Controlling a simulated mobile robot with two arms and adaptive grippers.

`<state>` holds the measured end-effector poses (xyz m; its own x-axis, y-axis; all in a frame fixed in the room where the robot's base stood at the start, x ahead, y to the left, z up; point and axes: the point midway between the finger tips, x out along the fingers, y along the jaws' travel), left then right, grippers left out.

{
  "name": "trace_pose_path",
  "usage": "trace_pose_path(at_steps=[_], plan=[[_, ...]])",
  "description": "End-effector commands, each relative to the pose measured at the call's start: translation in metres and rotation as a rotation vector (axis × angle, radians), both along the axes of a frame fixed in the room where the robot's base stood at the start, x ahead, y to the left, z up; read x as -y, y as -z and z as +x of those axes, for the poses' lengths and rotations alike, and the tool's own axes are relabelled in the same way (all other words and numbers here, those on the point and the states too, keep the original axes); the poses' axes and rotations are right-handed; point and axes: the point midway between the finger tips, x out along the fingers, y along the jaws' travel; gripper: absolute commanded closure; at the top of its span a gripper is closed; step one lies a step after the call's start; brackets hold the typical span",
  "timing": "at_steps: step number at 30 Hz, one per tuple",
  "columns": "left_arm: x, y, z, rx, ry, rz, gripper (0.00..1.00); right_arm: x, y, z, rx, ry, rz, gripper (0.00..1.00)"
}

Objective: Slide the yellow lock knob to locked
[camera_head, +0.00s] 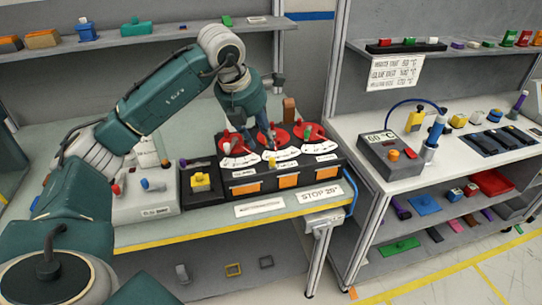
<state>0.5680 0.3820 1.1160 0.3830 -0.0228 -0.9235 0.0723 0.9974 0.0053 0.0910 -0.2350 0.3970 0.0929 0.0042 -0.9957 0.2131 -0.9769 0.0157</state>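The yellow lock knob (201,183) sits on a small black block at the left end of the dashboard module (285,168). The module has several red dials with white scale plates and orange-fronted drawers below. My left gripper (260,144) points down over the left and middle dials, to the right of the yellow knob and apart from it. Its two fingers look spread, with nothing seen between them. It partly covers the dials behind it. The slot or marks under the yellow knob are too small to read. My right gripper is not in view.
A grey box with small knobs (145,198) stands left of the yellow knob. A "STOP 20°" sign (320,193) is at the bench front. The right bench holds a grey "60 °C" unit (392,155). Shelves with coloured parts are above and below.

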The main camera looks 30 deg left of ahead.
Motion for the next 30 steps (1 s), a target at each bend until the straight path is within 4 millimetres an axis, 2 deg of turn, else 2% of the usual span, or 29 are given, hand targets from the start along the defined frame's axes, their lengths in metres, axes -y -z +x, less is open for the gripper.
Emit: trace_pose_path(at_steps=[9, 15, 21, 29, 30], plan=[[0.004, 0.053, 0.02, -0.007, 0.005, -0.005, 0.66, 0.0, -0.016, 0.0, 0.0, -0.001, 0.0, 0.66], [0.005, 0.081, 0.033, -0.004, 0.005, -0.005, 0.66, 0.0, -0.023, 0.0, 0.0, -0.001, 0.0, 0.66], [0.006, 0.093, 0.038, -0.001, 0.006, -0.005, 0.66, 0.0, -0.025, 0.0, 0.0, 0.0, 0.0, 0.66], [0.006, 0.094, 0.038, 0.0, 0.006, -0.005, 0.66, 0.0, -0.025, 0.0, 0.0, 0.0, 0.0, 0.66], [0.006, 0.094, 0.038, 0.0, 0.006, -0.005, 0.74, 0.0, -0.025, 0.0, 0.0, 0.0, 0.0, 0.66]])
